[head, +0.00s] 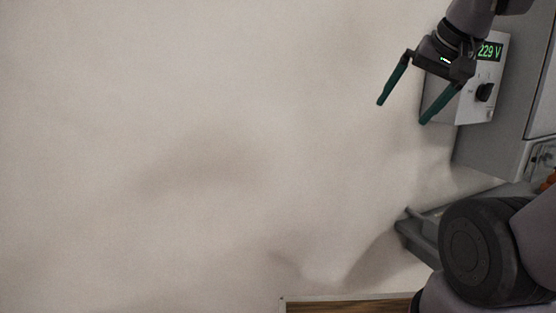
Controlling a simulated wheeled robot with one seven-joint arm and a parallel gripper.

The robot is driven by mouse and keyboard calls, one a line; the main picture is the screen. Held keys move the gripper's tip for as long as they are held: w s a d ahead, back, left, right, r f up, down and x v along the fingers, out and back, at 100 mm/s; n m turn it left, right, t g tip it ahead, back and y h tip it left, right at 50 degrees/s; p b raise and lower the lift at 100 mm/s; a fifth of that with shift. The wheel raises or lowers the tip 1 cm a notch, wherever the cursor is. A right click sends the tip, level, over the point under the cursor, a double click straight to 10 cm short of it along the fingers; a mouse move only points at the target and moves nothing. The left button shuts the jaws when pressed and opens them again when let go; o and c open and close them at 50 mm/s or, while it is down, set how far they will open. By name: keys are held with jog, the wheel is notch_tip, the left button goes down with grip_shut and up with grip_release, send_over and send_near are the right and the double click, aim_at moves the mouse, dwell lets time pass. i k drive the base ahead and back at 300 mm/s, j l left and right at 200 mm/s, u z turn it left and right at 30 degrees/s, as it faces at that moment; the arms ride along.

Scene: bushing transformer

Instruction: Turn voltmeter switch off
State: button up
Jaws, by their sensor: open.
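The voltmeter (468,107) is a pale box at the upper right. Its green display (490,52) reads 229 V. A black rotary switch (485,92) sits on its front face below the display. My gripper (401,113) is open and empty, with two green fingers spread apart and pointing down and left. It is left of the switch and apart from it. The right finger and gripper body overlap part of the voltmeter in the picture, and whether they touch it cannot be told. The switch's exact pointer direction is too small to read.
A grey cabinet (493,150) stands right of and behind the voltmeter. A grey ledge (420,236) juts out lower right, near my dark arm joint. A small orange item (547,181) shows at the right edge. The pale wall at left is bare.

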aim_at(484, 92)
jog(key=k+l+z, duration=0.1)
jog(key=l, duration=0.4)
jog(key=k+l, duration=0.1)
jog(key=l, duration=0.4)
jog(key=k+l+z, duration=0.15)
jog(key=l, duration=0.35)
jog(key=i+j, duration=0.05)
